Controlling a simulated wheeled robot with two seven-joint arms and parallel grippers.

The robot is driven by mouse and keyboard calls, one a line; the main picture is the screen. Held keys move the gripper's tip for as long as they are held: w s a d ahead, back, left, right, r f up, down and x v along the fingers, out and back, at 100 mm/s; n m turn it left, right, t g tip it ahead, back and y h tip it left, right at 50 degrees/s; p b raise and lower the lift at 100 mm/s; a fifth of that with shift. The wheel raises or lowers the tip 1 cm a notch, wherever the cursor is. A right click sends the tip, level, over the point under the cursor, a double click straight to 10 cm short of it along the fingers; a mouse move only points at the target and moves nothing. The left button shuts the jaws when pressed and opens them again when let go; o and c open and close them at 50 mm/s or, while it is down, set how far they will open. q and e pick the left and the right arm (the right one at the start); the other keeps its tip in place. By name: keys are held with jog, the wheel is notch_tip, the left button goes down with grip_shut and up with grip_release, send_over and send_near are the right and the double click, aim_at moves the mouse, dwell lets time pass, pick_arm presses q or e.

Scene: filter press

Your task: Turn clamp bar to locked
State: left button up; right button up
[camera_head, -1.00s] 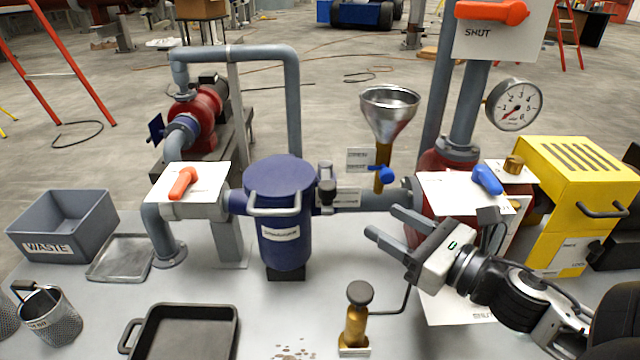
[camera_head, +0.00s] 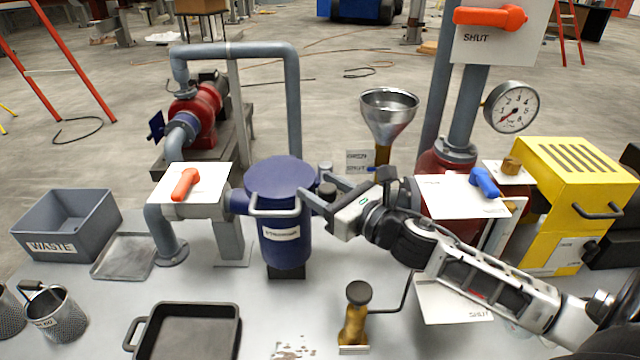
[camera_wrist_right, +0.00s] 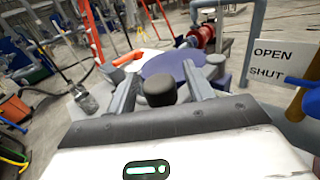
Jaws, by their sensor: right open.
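The blue strainer pot (camera_head: 285,240) stands at mid-table with a round lid (camera_head: 280,175) and a pale curved bar (camera_head: 274,207) across its front. A dark round knob (camera_head: 327,189) on a grey fitting stands at the lid's right side. I cannot tell for sure which part is the clamp bar. My right gripper (camera_head: 313,182) is open, its fingers pointing left to either side of this knob. In the right wrist view the knob (camera_wrist_right: 158,88) shows between the open fingers (camera_wrist_right: 162,72), apart from both, with the lid (camera_wrist_right: 175,64) beyond. My left gripper is not in view.
A steel funnel (camera_head: 388,115) rises just behind my right gripper. White plates with an orange handle (camera_head: 184,184) and a blue handle (camera_head: 485,182) flank the pot. A brass hand pump (camera_head: 354,318) and a black tray (camera_head: 188,335) stand in front.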

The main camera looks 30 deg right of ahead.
jog(key=shift+w+a, duration=0.1)
jog(key=shift+w, duration=0.3)
